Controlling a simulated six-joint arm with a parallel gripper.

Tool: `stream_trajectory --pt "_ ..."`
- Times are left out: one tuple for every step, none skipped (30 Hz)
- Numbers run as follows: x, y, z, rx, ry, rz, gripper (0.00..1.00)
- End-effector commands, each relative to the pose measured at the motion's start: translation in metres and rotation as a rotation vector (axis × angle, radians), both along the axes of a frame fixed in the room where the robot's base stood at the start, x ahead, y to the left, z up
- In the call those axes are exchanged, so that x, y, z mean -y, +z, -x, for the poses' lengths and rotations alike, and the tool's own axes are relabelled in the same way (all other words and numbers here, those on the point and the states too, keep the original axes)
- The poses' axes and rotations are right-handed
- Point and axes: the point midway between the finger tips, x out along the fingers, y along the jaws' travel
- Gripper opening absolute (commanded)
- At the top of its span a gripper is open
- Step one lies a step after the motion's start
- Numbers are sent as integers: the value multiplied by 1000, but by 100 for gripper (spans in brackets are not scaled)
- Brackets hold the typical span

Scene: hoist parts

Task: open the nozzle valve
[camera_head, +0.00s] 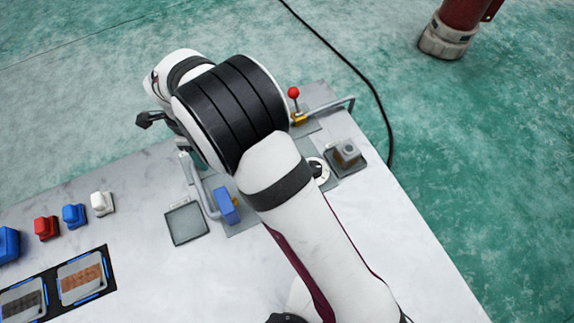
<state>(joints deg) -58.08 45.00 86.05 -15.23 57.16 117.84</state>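My arm reaches across the white table, and its thick black-and-white joint covers part of the hardware there. The dark end of my gripper (147,119) shows just left of that joint, over the table's far edge; whether its fingers are apart cannot be made out. I cannot tell which fitting is the nozzle valve. A red-knobbed lever (293,93) stands on a yellow base right of the joint. A blue block-like handle (227,205) sits by a bent grey pipe (203,190). A grey block-shaped fitting (347,153) sits on a dark square plate at right. A round dial (318,170) is partly hidden by my arm.
Red, blue and white blocks (102,203) stand at the table's left. A dark panel (58,285) with brown and black inserts lies in front of them. An empty square plate (187,223) lies mid-table. A cable and a red post (458,22) are on the green floor beyond.

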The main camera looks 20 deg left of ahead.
Motion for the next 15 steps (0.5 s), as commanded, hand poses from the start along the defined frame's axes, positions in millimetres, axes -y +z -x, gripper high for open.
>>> stream_trajectory --pt "0 -1 0 0 0 0 52" --pt "0 -1 0 0 0 0 52" --pt "0 -1 0 0 0 0 52" --pt "0 -1 0 0 0 0 52" --pt "0 -1 0 0 0 0 52" --pt "0 -1 0 0 0 0 52" --pt "0 0 0 0 0 0 52" --pt "0 0 0 0 0 0 52" --pt "0 0 0 0 0 0 52" --pt "-1 0 -1 0 0 0 52" --pt "-2 0 -2 0 0 0 52" --pt "-3 1 -3 1 -1 0 52" --pt "-4 1 -4 1 -1 0 52" --pt "-4 1 -5 0 -1 0 52" --pt "-6 2 -6 1 0 0 52"
